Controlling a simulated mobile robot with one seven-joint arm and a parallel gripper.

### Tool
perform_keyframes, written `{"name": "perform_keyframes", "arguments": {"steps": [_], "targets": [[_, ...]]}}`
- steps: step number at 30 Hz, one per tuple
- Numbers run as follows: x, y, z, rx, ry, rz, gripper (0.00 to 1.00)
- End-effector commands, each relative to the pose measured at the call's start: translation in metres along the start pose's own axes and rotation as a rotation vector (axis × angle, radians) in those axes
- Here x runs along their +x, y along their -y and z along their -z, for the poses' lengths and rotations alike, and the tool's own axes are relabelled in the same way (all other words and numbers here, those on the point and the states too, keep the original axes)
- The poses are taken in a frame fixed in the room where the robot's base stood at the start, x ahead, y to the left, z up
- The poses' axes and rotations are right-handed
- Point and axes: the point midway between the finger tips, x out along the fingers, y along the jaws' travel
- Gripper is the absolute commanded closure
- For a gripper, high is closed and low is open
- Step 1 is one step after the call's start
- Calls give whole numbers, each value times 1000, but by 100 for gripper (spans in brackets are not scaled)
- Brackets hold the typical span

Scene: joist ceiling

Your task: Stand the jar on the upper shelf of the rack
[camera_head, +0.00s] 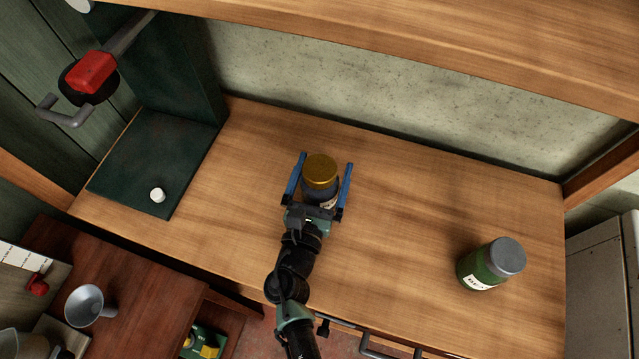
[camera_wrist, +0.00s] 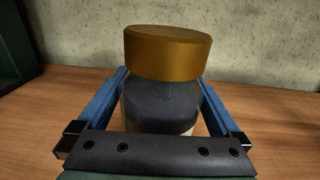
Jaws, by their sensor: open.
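A dark jar with a gold lid (camera_head: 320,172) stands upright on a wooden shelf board (camera_head: 400,225). My gripper (camera_head: 321,172) is open, with one blue finger on each side of this jar. In the wrist view the jar (camera_wrist: 160,105) stands between the two fingers (camera_wrist: 162,90), its lid above them. A small gap seems to show on each side; contact cannot be told. A second jar, green with a grey lid (camera_head: 492,264), stands at the right of the same board. A higher wooden board (camera_head: 450,45) crosses the top of the head view.
A dark green metal stand (camera_head: 150,150) with a small white knob (camera_head: 157,195) is at the left. A red-handled tool (camera_head: 92,75) hangs above it. A lower reddish table with a grey funnel (camera_head: 88,304) is at bottom left. The board between the jars is clear.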

Motion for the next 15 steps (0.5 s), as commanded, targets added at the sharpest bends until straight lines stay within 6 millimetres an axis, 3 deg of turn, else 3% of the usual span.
{"name": "perform_keyframes", "arguments": {"steps": [5,15], "targets": [[0,0,0,-1,0,-1,0],[0,0,0,-1,0,-1,59]]}}
